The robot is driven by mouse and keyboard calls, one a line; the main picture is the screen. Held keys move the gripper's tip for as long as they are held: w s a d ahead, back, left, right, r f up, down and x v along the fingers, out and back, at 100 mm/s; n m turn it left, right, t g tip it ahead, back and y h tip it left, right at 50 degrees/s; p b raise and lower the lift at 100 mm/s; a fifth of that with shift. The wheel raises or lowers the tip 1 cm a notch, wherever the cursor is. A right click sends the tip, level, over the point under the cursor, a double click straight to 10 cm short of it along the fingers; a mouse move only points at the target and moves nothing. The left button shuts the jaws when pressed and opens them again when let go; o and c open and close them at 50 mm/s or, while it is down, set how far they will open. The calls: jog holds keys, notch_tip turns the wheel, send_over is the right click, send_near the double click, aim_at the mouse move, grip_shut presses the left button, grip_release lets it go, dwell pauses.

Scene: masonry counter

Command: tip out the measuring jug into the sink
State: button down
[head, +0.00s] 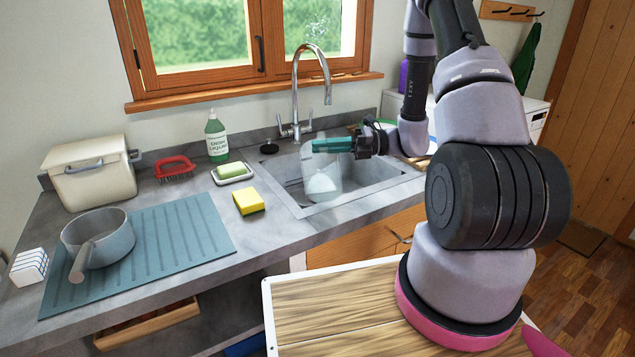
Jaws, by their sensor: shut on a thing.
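The measuring jug (322,172) is clear and see-through, with something whitish low in it or seen through it. It is over the sink (367,183), in front of the tap, and looks roughly upright. My gripper (335,145) reaches in from the right and is shut on the jug near its top. A teal part shows at the grip, and the exact contact is too small to make out. I cannot tell whether the jug's base touches the sink floor.
The tap (296,95) arches behind the jug. A yellow sponge (248,201), a soap dish (232,173), a green bottle (217,138) and a red brush (175,168) stand left of the sink. A saucepan (112,238) is on the blue drying mat (185,235).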

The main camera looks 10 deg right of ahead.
jog(key=shift+w+d+f+m, duration=0.1)
jog(key=shift+w+f+m, duration=0.15)
jog(key=shift+w, duration=0.3)
jog(key=shift+w+d+f+m, duration=0.15)
jog(key=shift+w+m, duration=0.15)
jog(key=shift+w, duration=0.25)
jog(key=shift+w+a+f+m, duration=0.1)
jog(key=shift+w+f+m, duration=0.15)
jog(key=shift+w, duration=0.3)
jog(key=shift+w+d+r, duration=0.1)
jog(key=shift+w, duration=0.1)
jog(key=shift+w+r+m, duration=0.1)
jog(key=shift+w+m, duration=0.05)
jog(key=shift+m, duration=0.15)
